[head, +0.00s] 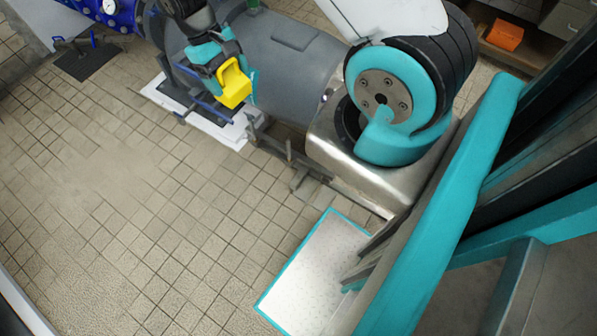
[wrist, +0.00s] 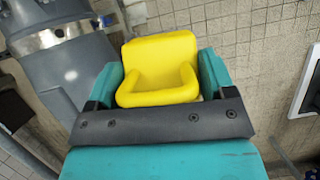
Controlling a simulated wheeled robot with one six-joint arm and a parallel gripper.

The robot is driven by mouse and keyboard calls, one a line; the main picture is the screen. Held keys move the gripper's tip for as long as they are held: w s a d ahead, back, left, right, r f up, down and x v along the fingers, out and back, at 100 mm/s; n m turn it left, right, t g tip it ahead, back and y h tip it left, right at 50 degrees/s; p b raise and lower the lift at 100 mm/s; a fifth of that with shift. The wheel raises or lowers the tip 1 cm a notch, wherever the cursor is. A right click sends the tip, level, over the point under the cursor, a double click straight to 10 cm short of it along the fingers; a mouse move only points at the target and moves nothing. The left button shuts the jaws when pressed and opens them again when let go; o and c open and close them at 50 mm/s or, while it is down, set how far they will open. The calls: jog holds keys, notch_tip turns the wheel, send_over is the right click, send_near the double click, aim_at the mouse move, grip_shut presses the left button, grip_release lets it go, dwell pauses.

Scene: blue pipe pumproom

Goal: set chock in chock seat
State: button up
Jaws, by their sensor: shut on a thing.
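The yellow chock (head: 234,86) is a chunky block with a raised back and two side arms. My gripper (head: 228,74) is shut on it, and it hangs above the floor in front of the grey tank. In the wrist view the chock (wrist: 160,52) sits between the two teal fingers of my gripper (wrist: 160,80). Its underside is hidden there by the dark bar of the gripper. I cannot tell for sure which part is the chock seat. A dark frame with blue bars (head: 205,106) lies on a white slab below and left of the chock.
The large grey tank (head: 290,50) stands right behind the gripper. The tiled floor (head: 120,170) is clear. An orange box (head: 505,34) sits at the upper right.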

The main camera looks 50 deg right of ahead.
jog(key=s+d+f+b, duration=0.3)
jog(key=d+f+b, duration=0.3)
jog(key=f+b, duration=1.35)
jog(key=s+d+f+b, duration=0.3)
jog(key=d+f+b, duration=0.4)
jog(key=f+b, duration=1.25)
jog(key=s+d+f+b, duration=0.45)
jog(key=f+b, duration=0.75)
jog(key=f, duration=1.5)
jog(key=shift+n, duration=0.4)
jog(key=f+b, duration=0.3)
jog(key=f, duration=0.3)
jog(key=w+d+f+b, duration=0.1)
jog(key=f+b, duration=0.3)
jog(key=f, duration=0.2)
jog(key=w+f+b, duration=0.1)
jog(key=f+b, duration=0.3)
jog(key=f, duration=0.3)
jog(key=shift+d+f, duration=0.1)
jog(key=shift+d, duration=0.1)
